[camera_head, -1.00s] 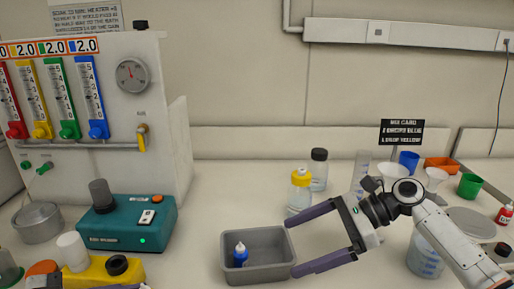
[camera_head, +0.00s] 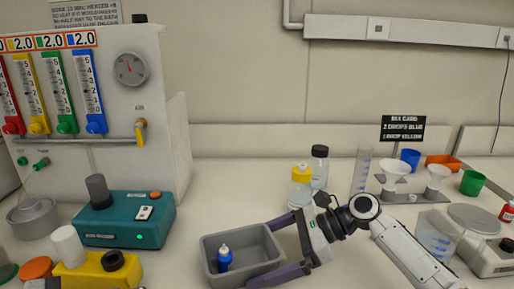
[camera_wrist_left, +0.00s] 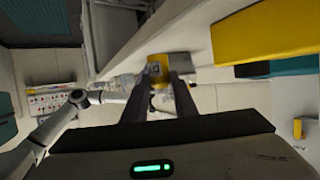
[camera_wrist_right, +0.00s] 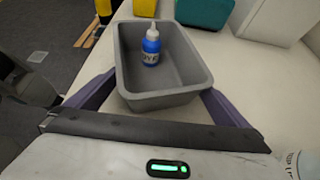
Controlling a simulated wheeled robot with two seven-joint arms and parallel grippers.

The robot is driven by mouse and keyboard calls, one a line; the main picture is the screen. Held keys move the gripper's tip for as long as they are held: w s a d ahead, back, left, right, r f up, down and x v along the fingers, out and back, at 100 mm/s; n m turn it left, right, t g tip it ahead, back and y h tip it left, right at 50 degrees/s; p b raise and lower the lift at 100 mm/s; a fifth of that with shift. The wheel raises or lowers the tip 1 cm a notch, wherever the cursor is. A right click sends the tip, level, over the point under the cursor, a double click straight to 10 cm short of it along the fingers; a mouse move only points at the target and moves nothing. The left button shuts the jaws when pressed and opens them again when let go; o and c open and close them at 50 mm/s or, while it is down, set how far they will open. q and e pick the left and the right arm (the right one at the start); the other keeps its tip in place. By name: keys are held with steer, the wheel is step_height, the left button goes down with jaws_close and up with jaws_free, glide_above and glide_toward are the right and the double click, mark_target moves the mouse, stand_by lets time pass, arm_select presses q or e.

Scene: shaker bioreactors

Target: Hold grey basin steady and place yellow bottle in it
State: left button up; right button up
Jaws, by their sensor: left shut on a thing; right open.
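The grey basin (camera_head: 264,268) stands on the bench in the head view, with a small blue bottle (camera_head: 224,260) upright inside. The basin also fills the upper middle of the right wrist view (camera_wrist_right: 165,100). My right gripper (camera_head: 268,250) is open, its fingers on either side of the basin's right end; whether they touch the walls is unclear. My left gripper (camera_wrist_left: 158,80) is shut on a yellow bottle (camera_wrist_left: 158,72) with a dark-lettered label, seen between its fingertips in the left wrist view.
A teal device (camera_head: 120,225) and a yellow block (camera_head: 90,272) are left of the basin.

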steer(key=c, duration=0.6)
arm_select(q)
steer(key=w+d+r, duration=0.5)
steer(key=w+d, duration=0.2)
steer(key=d, duration=0.1)
steer(key=w+d+r, duration=0.6)
steer(key=w+d, duration=0.1)
steer(key=d, duration=0.2)
steer(key=shift+w+d+f, duration=0.1)
steer(key=shift+f, duration=2.45)
steer(key=shift+w+d+f, duration=0.1)
steer(key=shift+f, duration=2.4)
